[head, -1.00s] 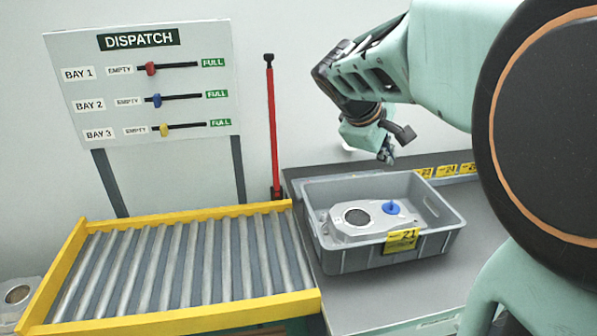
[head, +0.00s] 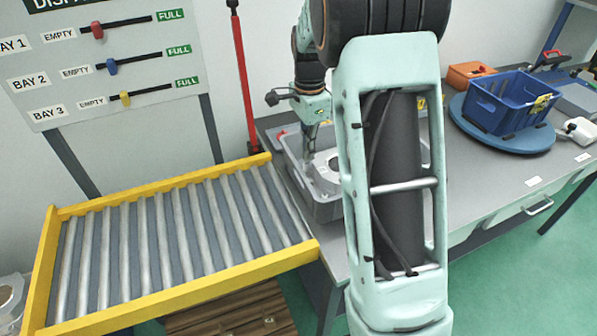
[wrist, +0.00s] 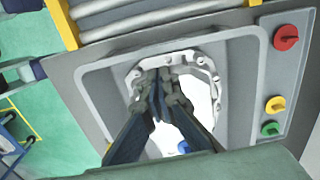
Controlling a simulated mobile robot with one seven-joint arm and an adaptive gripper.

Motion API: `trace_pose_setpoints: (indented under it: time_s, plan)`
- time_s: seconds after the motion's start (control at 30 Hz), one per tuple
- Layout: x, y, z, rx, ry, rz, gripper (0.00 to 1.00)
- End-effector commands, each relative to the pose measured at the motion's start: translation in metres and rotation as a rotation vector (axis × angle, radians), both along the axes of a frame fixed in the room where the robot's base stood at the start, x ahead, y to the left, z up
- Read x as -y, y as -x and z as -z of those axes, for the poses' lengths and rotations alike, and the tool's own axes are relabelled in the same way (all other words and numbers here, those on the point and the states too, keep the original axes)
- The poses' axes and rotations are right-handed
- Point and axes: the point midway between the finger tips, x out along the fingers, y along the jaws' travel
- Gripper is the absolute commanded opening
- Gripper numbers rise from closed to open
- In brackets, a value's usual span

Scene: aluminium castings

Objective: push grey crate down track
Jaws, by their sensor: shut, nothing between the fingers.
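The grey crate (head: 328,212) sits on the bench at the right end of the roller track (head: 180,235). My arm hides much of its right part. A pale metal casting (head: 326,178) lies in the crate. In the wrist view the crate (wrist: 100,85) surrounds the ring-shaped casting (wrist: 205,90), with the track's rollers (wrist: 150,12) beyond its edge. My gripper (head: 309,163) is shut and empty, pointing down over the crate's left inner part. In the wrist view its fingertips (wrist: 160,85) overlap the casting; I cannot tell whether they touch anything.
The track has a raised yellow frame (head: 160,297), and its rollers are empty. A red post (head: 240,85) stands behind. A blue crate (head: 505,105) stands on the right.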

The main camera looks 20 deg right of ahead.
Motion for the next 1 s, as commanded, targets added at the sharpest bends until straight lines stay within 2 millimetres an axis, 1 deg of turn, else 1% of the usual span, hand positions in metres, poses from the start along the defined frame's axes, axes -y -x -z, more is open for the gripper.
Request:
trace_pose_setpoints:
  time_s: [0.17,0.27,0.5,0.6,0.8,1.0]
  plan:
    - [-0.001,0.001,0.013,-0.008,-0.014,0.038,0.0]
    - [-0.001,0.001,0.028,-0.009,-0.013,0.036,0.0]
    - [-0.001,0.001,0.072,-0.008,-0.012,0.034,0.0]
    - [-0.001,0.001,0.086,-0.008,-0.012,0.033,0.0]
    - [-0.001,0.0,0.101,-0.005,-0.011,0.033,0.0]
    - [-0.001,0.0,0.102,-0.003,-0.011,0.032,0.0]
